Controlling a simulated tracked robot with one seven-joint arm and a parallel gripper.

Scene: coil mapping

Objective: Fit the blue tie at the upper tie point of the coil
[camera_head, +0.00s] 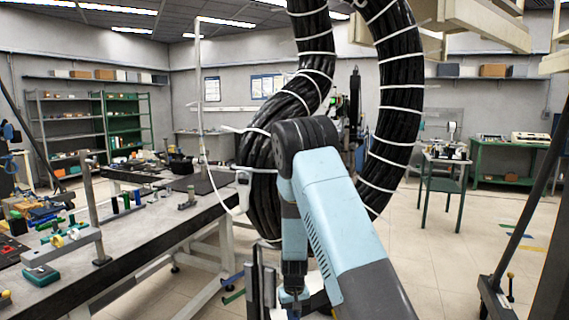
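The coil (399,98) is a thick black cable bundle hanging in a large loop, wrapped at intervals with white ties. Its top runs out of the picture, and my arm hides part of its lower left side. My pale blue and dark grey arm rises from the lower right to an elbow in front of the coil, then drops toward the bottom edge. My gripper's fingers do not show. A short blue strip (232,278) sticks out left of a dark upright post at the bottom centre; I cannot tell for sure whether it is the blue tie.
A green strip (233,297) sits below the blue one. A white clip-like device (243,188) hangs at the coil's left side. A long workbench (150,235) with tools fills the left. A dark slanted stand (495,295) is at right. The floor (425,265) between is open.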

